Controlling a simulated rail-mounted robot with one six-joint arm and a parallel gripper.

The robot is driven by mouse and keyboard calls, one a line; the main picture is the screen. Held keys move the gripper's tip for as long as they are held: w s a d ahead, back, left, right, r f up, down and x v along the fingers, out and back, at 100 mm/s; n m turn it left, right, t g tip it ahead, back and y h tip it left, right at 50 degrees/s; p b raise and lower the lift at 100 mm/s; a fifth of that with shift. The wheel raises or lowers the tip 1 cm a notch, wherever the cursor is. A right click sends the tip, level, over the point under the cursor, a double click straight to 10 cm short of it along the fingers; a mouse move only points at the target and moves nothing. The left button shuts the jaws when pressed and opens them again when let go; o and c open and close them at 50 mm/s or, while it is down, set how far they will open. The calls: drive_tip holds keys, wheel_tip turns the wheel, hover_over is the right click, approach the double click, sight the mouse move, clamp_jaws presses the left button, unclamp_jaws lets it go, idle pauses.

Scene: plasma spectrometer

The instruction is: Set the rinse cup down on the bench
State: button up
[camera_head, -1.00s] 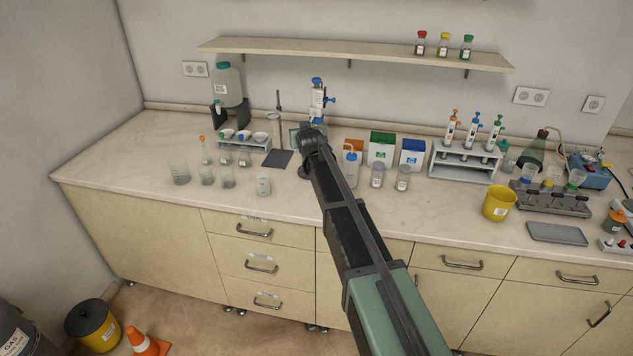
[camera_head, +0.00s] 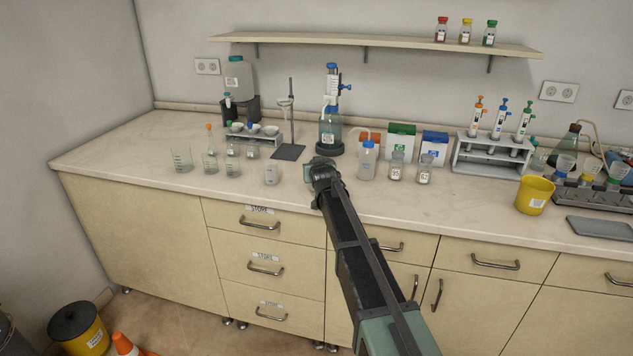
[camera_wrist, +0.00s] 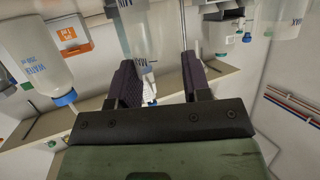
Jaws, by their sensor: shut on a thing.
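My gripper (camera_head: 314,172) is low over the front of the bench (camera_head: 420,200), fingers toward the wall. In the wrist view, my gripper (camera_wrist: 163,82) has its two dark fingers apart. A clear vessel marked MAX, which I take for the rinse cup (camera_wrist: 152,30), shows at and beyond the fingertips, overlapping the dispenser behind it. My gripper is shut on it.
A small clear beaker (camera_head: 272,174) stands left of my gripper. A blue-capped bottle (camera_head: 367,160) and two jars stand to the right. A dispenser bottle (camera_head: 330,130) and a stand (camera_head: 289,152) are behind.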

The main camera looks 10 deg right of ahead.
drive_tip(key=shift+p, duration=0.3)
drive_tip(key=shift+f+b, duration=0.25)
drive_tip(key=shift+b, duration=0.05)
drive_tip(key=o, duration=0.9)
drive_tip(key=shift+r, duration=0.1)
drive_tip(key=shift+r+p, duration=0.3)
drive_tip(key=shift+p, duration=0.1)
drive_tip(key=p+v, duration=0.4)
drive_tip(key=v, duration=0.8)
drive_tip(key=shift+a+f, duration=0.1)
drive_tip(key=shift+s, duration=0.1)
